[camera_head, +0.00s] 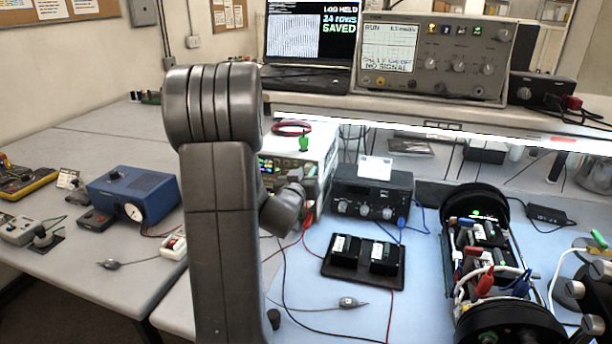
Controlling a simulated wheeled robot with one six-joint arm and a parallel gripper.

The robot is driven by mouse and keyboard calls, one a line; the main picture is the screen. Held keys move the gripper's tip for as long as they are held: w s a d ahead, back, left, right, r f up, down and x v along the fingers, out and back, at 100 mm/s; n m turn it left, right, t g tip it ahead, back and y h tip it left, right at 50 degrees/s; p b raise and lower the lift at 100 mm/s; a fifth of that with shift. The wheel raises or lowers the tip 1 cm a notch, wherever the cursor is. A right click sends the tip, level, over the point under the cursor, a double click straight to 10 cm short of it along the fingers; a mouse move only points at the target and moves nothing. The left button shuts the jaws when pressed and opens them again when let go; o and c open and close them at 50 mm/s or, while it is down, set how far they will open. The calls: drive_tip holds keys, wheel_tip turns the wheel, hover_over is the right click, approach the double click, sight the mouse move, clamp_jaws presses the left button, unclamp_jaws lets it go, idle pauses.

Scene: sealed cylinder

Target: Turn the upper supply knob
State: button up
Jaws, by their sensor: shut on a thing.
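A pale bench instrument (318,146) with a lit green and yellow display (268,166) stands behind my arm, and looks like a power supply. My arm covers part of its front, so I cannot make out its upper knob. A rounded wrist link of mine is in front of its lower front. My gripper's fingers do not show; they seem to be hidden behind my arm. A black box (372,184) with several knobs along its lower front stands to the right, apart from my arm.
An opened cylinder (480,252) with wired modules lies at the right. A black tray (364,278) with two dark blocks is in front of the black box. A blue gauge box (133,195) is at the left. An oscilloscope (432,62) and laptop (310,32) stand on the shelf. Loose leads cross the blue mat.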

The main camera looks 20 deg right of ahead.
drive_tip(key=shift+f+b, duration=0.15)
drive_tip(key=shift+b, duration=0.2)
drive_tip(key=m+b, duration=0.4)
drive_tip(key=b, duration=0.1)
drive_tip(key=shift+f+b, duration=0.15)
drive_tip(key=shift+b, duration=0.2)
drive_tip(key=m+b, duration=0.3)
drive_tip(key=shift+m+b, duration=0.35)
drive_tip(key=shift+m, duration=0.05)
drive_tip(key=m+b, duration=0.3)
drive_tip(key=shift+m, duration=0.3)
drive_tip(key=m+b, duration=0.4)
drive_tip(key=m, duration=0.2)
drive_tip(key=m+b, duration=0.1)
drive_tip(key=m, duration=0.2)
drive_tip(key=m+b, duration=0.1)
drive_tip(key=m, duration=0.1)
drive_tip(key=shift+r+m, duration=0.2)
drive_tip(key=shift+m, duration=0.2)
